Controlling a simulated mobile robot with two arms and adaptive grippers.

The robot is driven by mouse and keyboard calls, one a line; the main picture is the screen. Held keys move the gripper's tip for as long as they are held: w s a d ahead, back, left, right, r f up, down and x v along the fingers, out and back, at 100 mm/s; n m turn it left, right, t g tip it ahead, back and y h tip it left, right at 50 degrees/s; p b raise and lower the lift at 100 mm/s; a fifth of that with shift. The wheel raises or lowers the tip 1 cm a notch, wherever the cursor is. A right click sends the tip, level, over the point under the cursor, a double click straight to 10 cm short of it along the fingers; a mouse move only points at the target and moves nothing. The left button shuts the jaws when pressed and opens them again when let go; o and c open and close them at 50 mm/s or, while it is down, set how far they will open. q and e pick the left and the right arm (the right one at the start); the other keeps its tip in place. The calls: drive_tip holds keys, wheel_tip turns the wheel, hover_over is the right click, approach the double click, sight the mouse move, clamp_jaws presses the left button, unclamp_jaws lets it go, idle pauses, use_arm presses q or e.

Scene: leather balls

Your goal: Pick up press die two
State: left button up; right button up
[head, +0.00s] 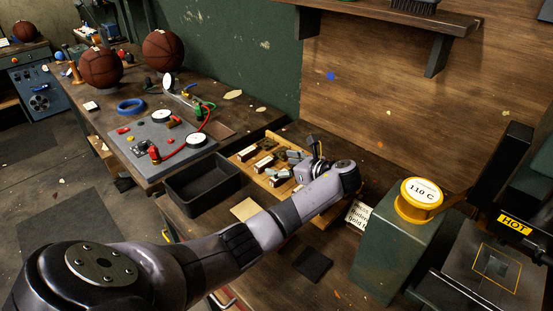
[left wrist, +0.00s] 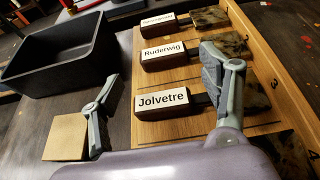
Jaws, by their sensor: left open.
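In the left wrist view, several dark wooden press dies with white name labels lie in a row in a light wooden rack (left wrist: 283,107). The nearest is labelled "Jolvetre" (left wrist: 163,113), the one behind it "Ruderwig" (left wrist: 165,62). The label of the farthest die (left wrist: 158,29) is too small to read surely. Numbers are marked on the rack's right rim; a "3" is readable. My left gripper (left wrist: 160,92) is open and empty, its fingers apart on either side of the Jolvetre die in the picture. In the head view the left gripper (head: 288,164) is over the rack (head: 247,164). My right gripper is out of view.
A black open bin (head: 202,188) stands left of the rack. A tan square (head: 244,208) and a dark square (head: 312,264) lie on the bench. At the right are a green housing with a "110 C" gauge (head: 421,193) and a press marked "HOT" (head: 514,224).

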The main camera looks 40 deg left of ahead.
sight(266, 163)
use_arm(q)
drive_tip(key=shift+x, duration=1.2)
drive_tip(key=shift+w+a+f, duration=0.2)
drive_tip(key=shift+f, duration=0.05)
drive_tip(key=shift+a+f, duration=0.15)
drive_tip(key=shift+a, duration=0.15)
drive_tip(key=x, duration=0.3)
drive_tip(key=shift+a+f+p, duration=0.15)
drive_tip(key=shift+a+p, duration=0.1)
drive_tip(key=shift+p, duration=0.1)
drive_tip(key=shift+a+f, duration=0.25)
drive_tip(key=shift+a, duration=0.15)
drive_tip(key=shift+r, duration=0.1)
drive_tip(key=shift+c, duration=0.7)
drive_tip(key=c, duration=0.7)
drive_tip(key=shift+c, duration=0.5)
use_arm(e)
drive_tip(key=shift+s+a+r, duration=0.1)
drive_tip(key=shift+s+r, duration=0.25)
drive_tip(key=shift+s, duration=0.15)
use_arm(q)
drive_tip(key=shift+w+r, duration=0.1)
drive_tip(key=shift+r, duration=0.05)
